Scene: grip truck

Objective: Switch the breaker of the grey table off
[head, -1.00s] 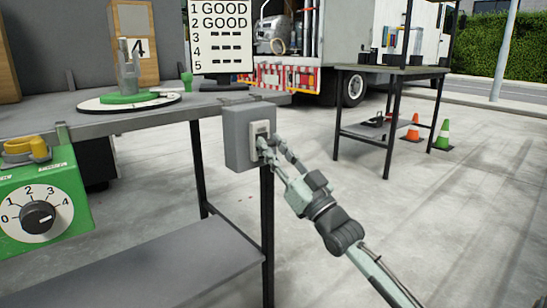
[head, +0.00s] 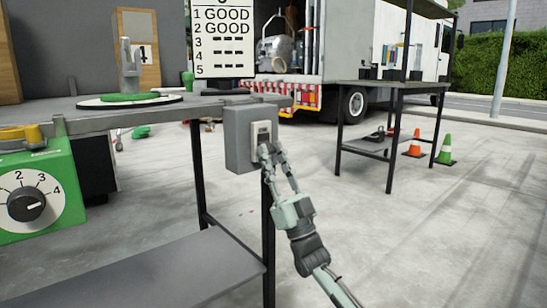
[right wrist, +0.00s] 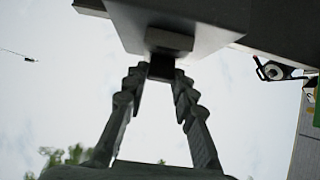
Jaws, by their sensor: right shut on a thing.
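The breaker box (head: 238,140) is a grey box fixed at the right end of the grey table (head: 160,114), with a pale switch plate (head: 261,133) on its face. My right gripper (head: 268,152) is at the lower part of that plate, coming up from below. In the right wrist view the fingertips (right wrist: 160,78) close on a small dark block, the breaker's switch lever (right wrist: 162,68), under the grey box (right wrist: 190,20). The fingers partly hide the lever in the head view, so its position is hard to read. My left gripper is not in view.
A green box with a dial (head: 40,195) stands at the left. A scoreboard (head: 226,38) stands behind the table. A second table (head: 385,85), traffic cones (head: 445,150) and a truck (head: 340,45) are further back.

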